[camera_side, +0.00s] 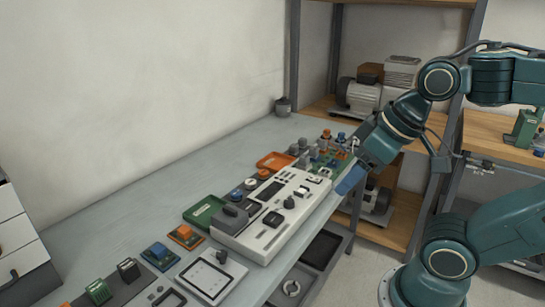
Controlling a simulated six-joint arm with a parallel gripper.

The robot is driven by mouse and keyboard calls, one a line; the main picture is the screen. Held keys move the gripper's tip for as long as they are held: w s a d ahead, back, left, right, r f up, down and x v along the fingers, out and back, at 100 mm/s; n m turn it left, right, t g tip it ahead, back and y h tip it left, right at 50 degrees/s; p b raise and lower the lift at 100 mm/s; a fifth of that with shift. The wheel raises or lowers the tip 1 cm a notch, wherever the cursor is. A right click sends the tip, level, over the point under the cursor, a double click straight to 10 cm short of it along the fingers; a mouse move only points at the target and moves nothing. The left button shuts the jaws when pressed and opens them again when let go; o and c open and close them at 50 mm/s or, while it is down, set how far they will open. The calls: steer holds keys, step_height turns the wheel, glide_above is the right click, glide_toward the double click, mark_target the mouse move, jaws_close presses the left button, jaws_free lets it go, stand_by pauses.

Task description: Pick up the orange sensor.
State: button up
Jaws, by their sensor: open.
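Several orange pieces are in view, and I cannot tell for certain which is the orange sensor. An orange block (186,235) sits on a small mat at the front of the bench, left of the white console. A small orange-topped piece (264,173) stands behind the console. Another orange-topped piece (327,133) stands among grey and blue ones at the bench's far end. My gripper (352,165) is open at the bench's far right edge, beside that far cluster and well away from the orange block. Its fingertips are small and hard to make out.
The white console (262,228) fills the bench's middle. A green tray (203,211) and an orange tray (274,161) lie beside it. Blue (159,255) and green (98,291) blocks stand nearer the front. The bench strip along the wall (150,205) is clear.

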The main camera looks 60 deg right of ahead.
steer(key=w+d+r+g, duration=0.1)
steer(key=w+d, duration=0.2)
steer(key=w, duration=0.4)
steer(key=w+d+r+n, duration=0.1)
steer(key=w+d, duration=0.2)
steer(key=w, duration=0.4)
steer(key=w+d+r+g, duration=0.1)
steer(key=w+d, duration=0.2)
steer(key=w, duration=0.4)
steer(key=w+d+f, duration=0.7)
steer(key=d, duration=0.2)
steer(key=w+d+f+n, duration=0.1)
steer(key=w+d+f, duration=0.5)
steer(key=d+f, duration=0.2)
steer(key=shift+w+d+y, duration=0.3)
steer(key=shift+w+d, duration=0.1)
steer(key=shift+d, duration=0.3)
glide_above(264, 175)
steer(key=d, duration=0.2)
steer(key=shift+s+a+f, duration=0.1)
steer(key=shift+s+f, duration=0.1)
steer(key=shift+f, duration=1.85)
steer(key=shift+s+f, duration=0.15)
steer(key=shift+f, duration=1.9)
